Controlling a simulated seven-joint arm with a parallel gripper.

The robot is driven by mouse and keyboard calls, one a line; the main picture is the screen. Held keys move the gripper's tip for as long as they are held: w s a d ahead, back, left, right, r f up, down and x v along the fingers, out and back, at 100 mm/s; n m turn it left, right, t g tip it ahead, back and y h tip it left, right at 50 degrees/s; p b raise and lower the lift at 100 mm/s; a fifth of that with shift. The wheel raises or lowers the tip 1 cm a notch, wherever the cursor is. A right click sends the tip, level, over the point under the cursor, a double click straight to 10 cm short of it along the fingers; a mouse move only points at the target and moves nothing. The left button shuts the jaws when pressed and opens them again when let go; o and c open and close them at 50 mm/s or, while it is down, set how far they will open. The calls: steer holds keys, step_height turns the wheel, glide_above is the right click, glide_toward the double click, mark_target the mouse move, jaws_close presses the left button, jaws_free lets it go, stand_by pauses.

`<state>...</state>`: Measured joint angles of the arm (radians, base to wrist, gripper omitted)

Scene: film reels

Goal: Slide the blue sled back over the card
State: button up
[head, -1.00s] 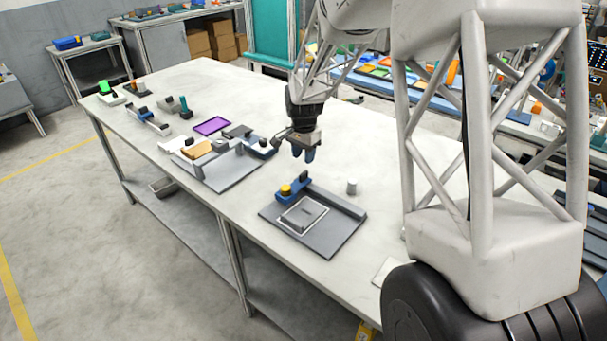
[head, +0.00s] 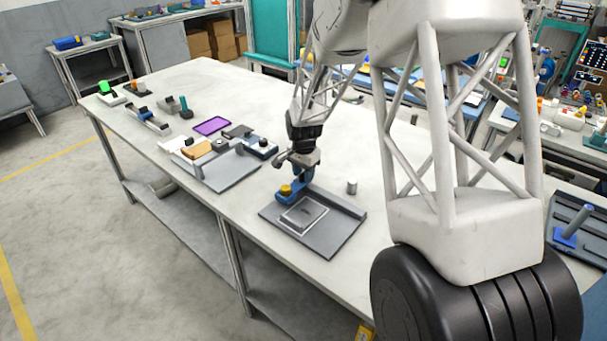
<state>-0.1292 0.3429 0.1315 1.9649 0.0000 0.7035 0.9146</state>
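The blue sled (head: 291,197) with a yellow knob (head: 285,189) sits at the far left end of a grey base plate (head: 330,235). A grey square with a pale border, probably the card (head: 303,215), lies on the plate just in front of the sled, uncovered by it. My gripper (head: 304,174) points down at the right part of the sled, where its black grip stood. The fingers hide that grip, and I cannot tell whether they are closed on it.
A low grey rail (head: 338,199) runs along the plate's right side. A small grey cylinder (head: 352,187) stands beyond it. Another grey fixture (head: 230,172) with a tan piece is to the left. The white table (head: 270,270) is clear in front.

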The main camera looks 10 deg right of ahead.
mark_target(351, 207)
steer(key=shift+f, duration=0.3)
jaws_close()
steer(key=shift+s+d, duration=0.1)
steer(key=s+d, duration=1.2)
steer(key=shift+s+d, duration=0.4)
stand_by(0.4)
jaws_free()
steer(key=shift+r, duration=0.1)
